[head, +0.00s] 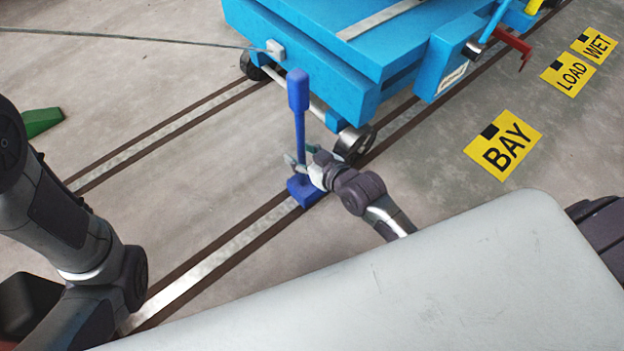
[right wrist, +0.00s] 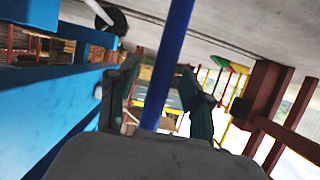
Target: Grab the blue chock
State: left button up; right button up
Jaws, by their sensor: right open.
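The blue chock (head: 299,125) stands on the rail in front of the blue cart, with a block at its foot and an upright rod with a thicker top. My right gripper (head: 301,160) is at the lower part of the rod, its fingers open. In the right wrist view the blue rod (right wrist: 168,65) runs between the two open fingers (right wrist: 160,100); I cannot tell whether either finger touches it. The chock's foot is out of the right wrist view. My left arm shows at the left of the head view, but its gripper is not visible.
The blue cart (head: 340,50) stands on the rails just behind the chock, its wheel (head: 355,140) close to my right gripper. A green wedge (head: 41,121) lies on the floor at the left. Yellow floor signs, one reading BAY (head: 503,145), are at the right. A cable runs to the cart.

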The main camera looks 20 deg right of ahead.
jog(key=shift+c, duration=0.2)
grip_shut()
jog(key=shift+r, duration=0.25)
jog(key=shift+r, duration=0.1)
